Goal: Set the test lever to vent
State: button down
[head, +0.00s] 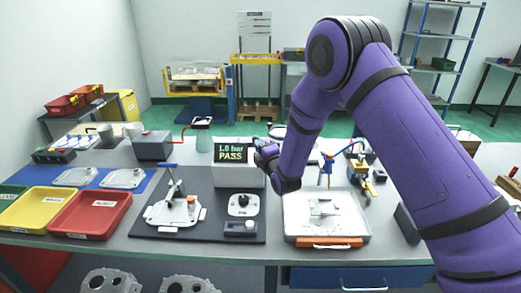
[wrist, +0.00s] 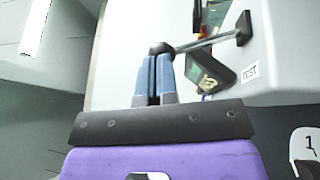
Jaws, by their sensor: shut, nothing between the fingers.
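The test lever (wrist: 205,43) is a thin dark rod with a round black knob. It runs from a black pivot on the side of the white tester box (wrist: 275,45), near a "TEST" label (wrist: 250,73). In the head view the tester box (head: 240,180) stands mid-bench, its screen (head: 236,152) reading "1.0 bar PASS". My gripper (wrist: 153,62) is shut and empty, its blue fingertips at the knob; I cannot tell whether they touch. In the head view my gripper (head: 262,150) is at the box's right side, and the lever is hard to make out there.
A dark fixture plate (head: 195,222) with a clamped casting lies in front left of the tester. A white tray (head: 325,215) is at front right. Red (head: 90,214) and yellow (head: 38,208) trays are at left. Small tools stand behind my arm at right.

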jog(key=shift+w+r+m+g+h, duration=0.3)
jog(key=shift+w+r+m+g, duration=0.1)
jog(key=shift+w+r+g, duration=0.25)
jog(key=w+m+g+h, duration=0.1)
jog(key=w+m+g, duration=0.1)
jog(key=w+g, duration=0.3)
jog(key=shift+w+d+r+h, duration=0.15)
jog(key=shift+w+r+h, duration=0.15)
jog(key=shift+w, duration=0.55)
jog(key=shift+w, duration=0.1)
jog(key=shift+d+r, duration=0.1)
